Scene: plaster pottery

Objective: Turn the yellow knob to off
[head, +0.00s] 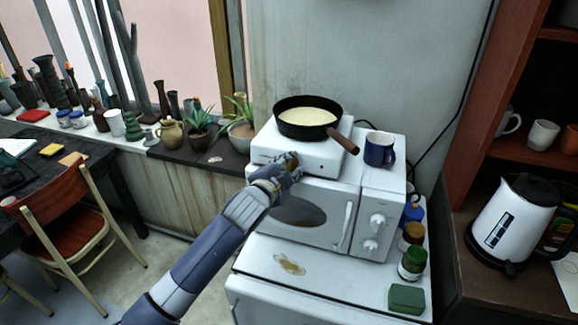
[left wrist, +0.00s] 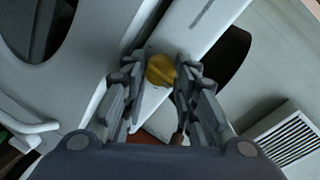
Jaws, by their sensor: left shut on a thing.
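The yellow knob (left wrist: 160,69) is on the front face of a white hot plate (head: 262,145). In the left wrist view it sits between my left gripper's fingertips (left wrist: 160,82), which are closed on its sides. In the head view my left gripper (head: 290,164) is at the hot plate's front and mostly hides the knob. I cannot read the knob's off mark. A black pan (head: 279,124) with pale yellow content (head: 307,116) sits on the hot plate, its wooden handle pointing to the front right. My right gripper is not in view.
The hot plate stands on a white microwave (head: 343,215) with a dark blue mug (head: 380,150) on top. Several small bottles (head: 412,263) and a green block (head: 406,298) are at the right. Potted plants (head: 199,136) and a white kettle (head: 512,222) stand to either side.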

